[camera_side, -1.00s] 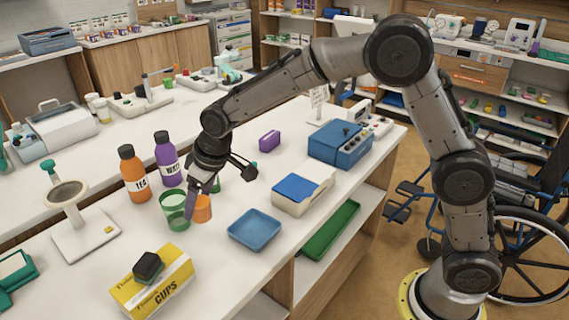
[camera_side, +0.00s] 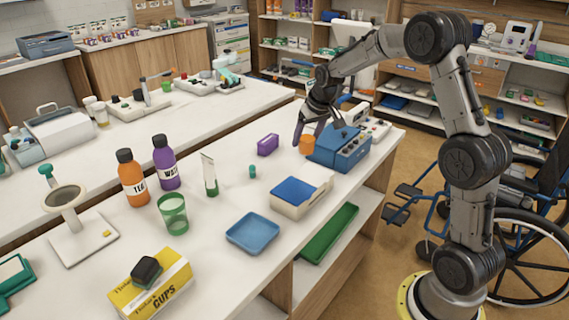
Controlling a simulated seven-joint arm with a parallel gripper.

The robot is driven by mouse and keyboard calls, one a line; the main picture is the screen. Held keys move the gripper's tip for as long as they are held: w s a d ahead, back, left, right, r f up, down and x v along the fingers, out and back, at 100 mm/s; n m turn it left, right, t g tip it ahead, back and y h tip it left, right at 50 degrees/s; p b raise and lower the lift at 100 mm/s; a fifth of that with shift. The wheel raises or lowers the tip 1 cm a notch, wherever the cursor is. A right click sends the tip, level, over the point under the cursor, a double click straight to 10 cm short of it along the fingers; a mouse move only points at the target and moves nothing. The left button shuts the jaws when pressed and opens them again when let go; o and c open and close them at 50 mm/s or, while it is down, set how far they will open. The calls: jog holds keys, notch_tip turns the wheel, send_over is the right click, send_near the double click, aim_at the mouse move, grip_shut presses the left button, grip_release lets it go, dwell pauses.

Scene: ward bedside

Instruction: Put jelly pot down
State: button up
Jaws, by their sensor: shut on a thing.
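The jelly pot (camera_side: 306,146), a small orange pot, is in the side view near the left end of the blue box-shaped device. My gripper (camera_side: 308,136) is shut on it, and the fingers hide part of its upper side. I cannot tell whether its base touches the counter or hangs just above it.
The blue device (camera_side: 338,147) stands close to the pot on the right. A purple box (camera_side: 267,145) lies to the left. Nearer are a small green item (camera_side: 252,172), a white-and-green tube (camera_side: 209,175), a green cup (camera_side: 173,214) and a blue tray (camera_side: 253,231).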

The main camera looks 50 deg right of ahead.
jog(key=w+d+f, duration=0.1)
jog(key=w+f, duration=0.2)
jog(key=w, duration=0.1)
jog(key=w+d+f, duration=0.2)
jog(key=w+f, duration=0.1)
jog(key=w, duration=0.1)
jog(key=w+d+f, duration=0.2)
jog(key=w+f, duration=0.1)
jog(key=w, duration=0.1)
jog(key=shift+w+d+f, duration=0.15)
jog(key=shift+d+f, duration=0.05)
jog(key=shift+f, duration=0.1)
jog(key=shift+w+f, duration=0.1)
jog(key=shift+f, duration=1.5)
jog(key=shift+f, duration=0.2)
jog(key=o, duration=1.4)
